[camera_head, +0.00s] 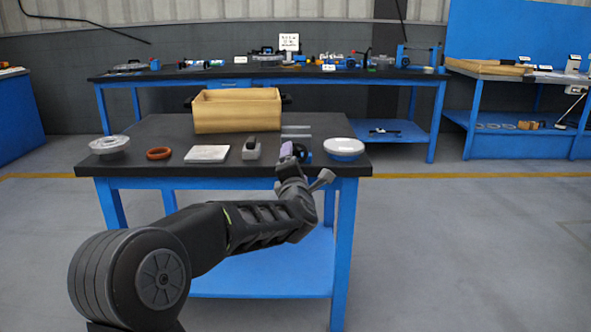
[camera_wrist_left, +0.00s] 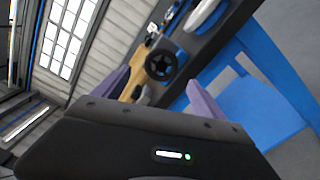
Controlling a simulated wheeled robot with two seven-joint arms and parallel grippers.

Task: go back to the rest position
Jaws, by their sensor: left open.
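My left arm reaches in from the lower left in the head view. My left gripper (camera_head: 289,152) is at the front edge of the dark table (camera_head: 130,168), in front of a small blue and black item (camera_head: 303,153) that it partly hides. The gripper's purple fingers also show in the left wrist view (camera_wrist_left: 157,78), spread apart with nothing held between them. Beyond them is a black round part with a star-shaped centre (camera_wrist_left: 160,63). My right gripper is not in view.
The table also holds a wooden box (camera_head: 237,112), a pale round flanged part (camera_head: 109,145), a brown ring (camera_head: 159,153), a white plate (camera_head: 207,153), a grey block (camera_head: 250,150) and a blue-rimmed white disc (camera_head: 344,148). Floor right of the table is clear.

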